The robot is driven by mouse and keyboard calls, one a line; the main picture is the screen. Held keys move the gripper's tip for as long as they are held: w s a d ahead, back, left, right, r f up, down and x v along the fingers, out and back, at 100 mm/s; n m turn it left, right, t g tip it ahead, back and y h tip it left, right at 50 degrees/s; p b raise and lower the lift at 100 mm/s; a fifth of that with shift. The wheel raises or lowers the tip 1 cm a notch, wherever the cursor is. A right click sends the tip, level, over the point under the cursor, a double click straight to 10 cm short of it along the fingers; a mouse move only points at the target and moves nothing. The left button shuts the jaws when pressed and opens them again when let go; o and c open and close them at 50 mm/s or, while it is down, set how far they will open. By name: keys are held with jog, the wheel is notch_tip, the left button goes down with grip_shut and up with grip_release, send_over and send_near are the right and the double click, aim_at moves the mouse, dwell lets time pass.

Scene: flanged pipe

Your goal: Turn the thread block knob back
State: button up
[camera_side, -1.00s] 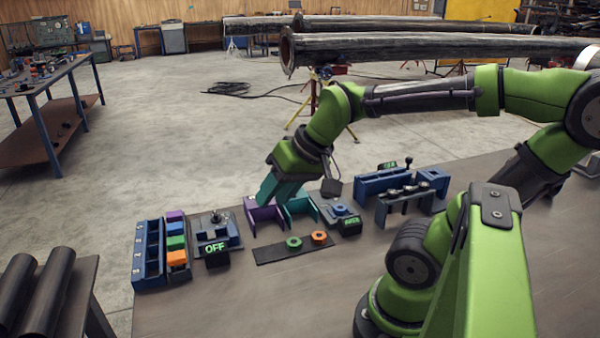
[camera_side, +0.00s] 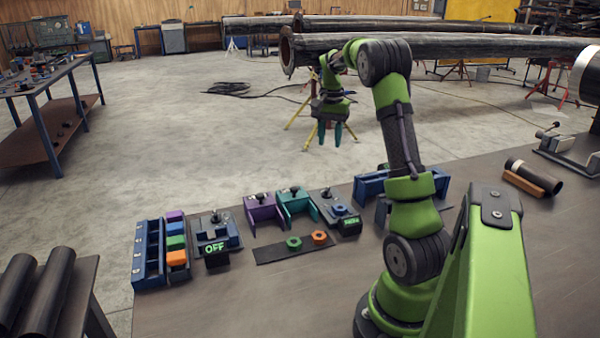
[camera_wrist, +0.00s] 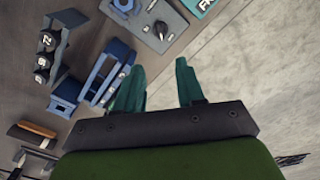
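My gripper (camera_side: 331,141) is raised in the side view, above and behind the bench, clear of every block. Its two teal fingers are apart and empty; the wrist view also shows them (camera_wrist: 160,75) with a gap between. A grey block (camera_side: 340,213) carries a blue nut, a small knob and a green-lit display. Black knobs stand at the purple bracket (camera_side: 262,210) and the teal bracket (camera_side: 296,203). Another grey block (camera_side: 213,232) has a knob and a display reading OFF. I cannot tell which is the thread block. A knobbed grey plate (camera_wrist: 155,28) shows in the wrist view.
A dark strip (camera_side: 268,252) holds a green nut (camera_side: 293,243) and an orange nut (camera_side: 319,238). A blue rack (camera_side: 149,258) with coloured blocks stands at left. A blue holder (camera_side: 370,187) is partly behind my arm. Large pipes (camera_side: 440,45) lie behind.

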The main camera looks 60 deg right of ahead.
aim_at(327, 188)
notch_tip(327, 188, down, 16)
dwell(0.4)
jog(key=shift+c, duration=0.4)
grip_shut()
